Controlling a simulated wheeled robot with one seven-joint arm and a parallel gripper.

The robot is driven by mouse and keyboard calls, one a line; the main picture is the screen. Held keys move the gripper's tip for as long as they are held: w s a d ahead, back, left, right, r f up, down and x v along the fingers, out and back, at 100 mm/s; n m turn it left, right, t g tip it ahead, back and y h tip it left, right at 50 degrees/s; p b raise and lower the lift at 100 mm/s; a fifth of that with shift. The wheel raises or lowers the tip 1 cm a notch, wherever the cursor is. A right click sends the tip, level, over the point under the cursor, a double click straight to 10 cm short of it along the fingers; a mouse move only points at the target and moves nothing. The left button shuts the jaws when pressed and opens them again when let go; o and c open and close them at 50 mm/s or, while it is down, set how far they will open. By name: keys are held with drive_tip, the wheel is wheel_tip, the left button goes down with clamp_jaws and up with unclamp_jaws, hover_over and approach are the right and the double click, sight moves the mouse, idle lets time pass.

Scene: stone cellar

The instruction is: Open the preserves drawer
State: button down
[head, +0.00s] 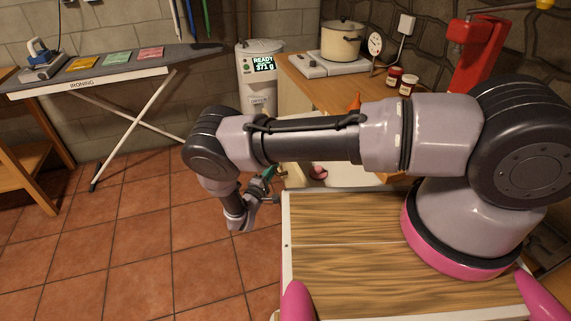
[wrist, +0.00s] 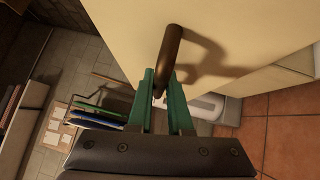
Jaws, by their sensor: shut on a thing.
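A cream front panel (wrist: 135,30) with a dark bar handle (wrist: 172,42) fills the upper part of the wrist view. My gripper (wrist: 160,82) has its green fingers closed on one end of this handle. In the head view my gripper (head: 268,176) is low beside the wooden counter (head: 330,88), and my arm crosses in front of much of that cabinet. A pale surface (head: 345,177) shows under my arm with a small reddish thing (head: 318,171) by it. I cannot tell if this is the drawer's inside. No drawer label is readable.
A pot (head: 341,42) on a hotplate and two small jars (head: 401,83) stand on the counter. A grey machine (head: 260,75) reading "READY 371 g" stands left of it. An ironing board (head: 110,75) is at the far left. The tiled floor (head: 140,225) between is clear.

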drive_tip(key=shift+s+a, duration=0.2)
drive_tip(key=shift+a, duration=0.3)
drive_tip(key=c, duration=0.8)
unclamp_jaws()
drive_tip(key=shift+c, duration=0.2)
drive_tip(key=v, duration=1)
drive_tip(key=shift+s+a, duration=0.25)
drive_tip(key=shift+s, duration=0.1)
